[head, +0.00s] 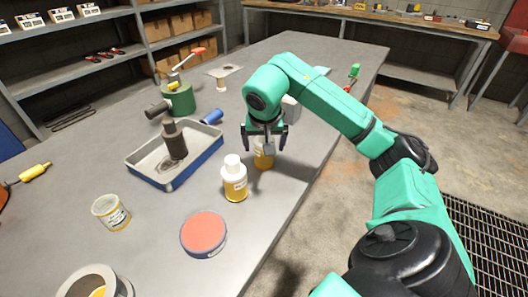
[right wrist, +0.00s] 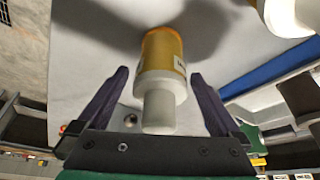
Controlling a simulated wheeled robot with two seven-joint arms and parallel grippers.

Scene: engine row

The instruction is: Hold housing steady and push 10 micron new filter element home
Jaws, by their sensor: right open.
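My right gripper (head: 265,135) is open, above and around the grey-white top of a gold-bodied, labelled container (head: 263,160). In the right wrist view the container (right wrist: 160,60) shows its gold body and pale top between the open fingers (right wrist: 160,76), with gaps on both sides. A similar white-capped container (head: 235,180) with a gold base stands beside it, toward the front left. A dark cylinder (head: 174,140) stands upright in a blue-rimmed tray (head: 140,160). I cannot tell which piece is the housing or the 10 micron element. My left gripper is not in view.
A red-topped round tin (head: 204,232), a labelled jar (head: 111,212) and a round container (head: 72,285) stand at the front left. A green pot with a red lever (head: 180,98) and a blue cylinder (head: 211,117) are behind.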

